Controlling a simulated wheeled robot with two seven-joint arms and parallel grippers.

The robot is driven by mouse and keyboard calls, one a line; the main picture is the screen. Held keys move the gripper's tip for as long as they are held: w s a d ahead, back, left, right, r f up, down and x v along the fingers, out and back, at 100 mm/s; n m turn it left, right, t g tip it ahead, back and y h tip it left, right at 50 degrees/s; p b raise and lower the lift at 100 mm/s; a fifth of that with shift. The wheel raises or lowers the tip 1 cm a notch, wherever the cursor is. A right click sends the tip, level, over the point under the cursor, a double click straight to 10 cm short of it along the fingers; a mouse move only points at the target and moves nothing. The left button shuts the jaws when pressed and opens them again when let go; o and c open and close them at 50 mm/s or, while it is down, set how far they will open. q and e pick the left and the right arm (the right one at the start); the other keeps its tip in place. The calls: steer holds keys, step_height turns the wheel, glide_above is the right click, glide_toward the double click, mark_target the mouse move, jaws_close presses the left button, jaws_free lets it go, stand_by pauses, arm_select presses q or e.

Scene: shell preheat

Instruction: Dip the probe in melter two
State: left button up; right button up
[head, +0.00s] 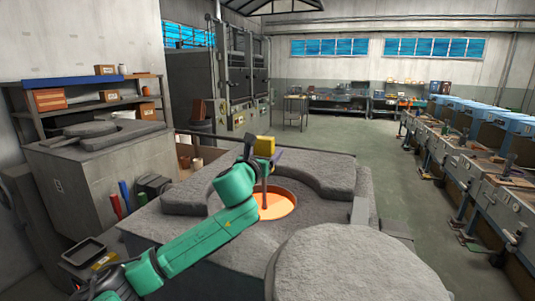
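My green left arm reaches in from the lower left over a grey stone-topped melter (180,227). Its round opening shows glowing orange melt (285,206). My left gripper (263,160) is above the opening and appears shut on the yellow block at the top of the probe (264,145). The probe's thin reddish rod hangs down, upright, and its lower end meets the orange surface in this view. How deep it is in cannot be told. I cannot read a number on this melter. My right gripper is not in view.
A large round grey lid (360,268) fills the lower right, beside the opening. Another melter (95,165) stands at the left, below shelves (95,100) with boxes. A small black tray (83,252) is at the lower left. Workbenches line the right; the floor between is clear.

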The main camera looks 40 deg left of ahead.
arm_select(q)
step_height(320, 180, up, 11)
steer(key=p, duration=0.5)
stand_by(0.3)
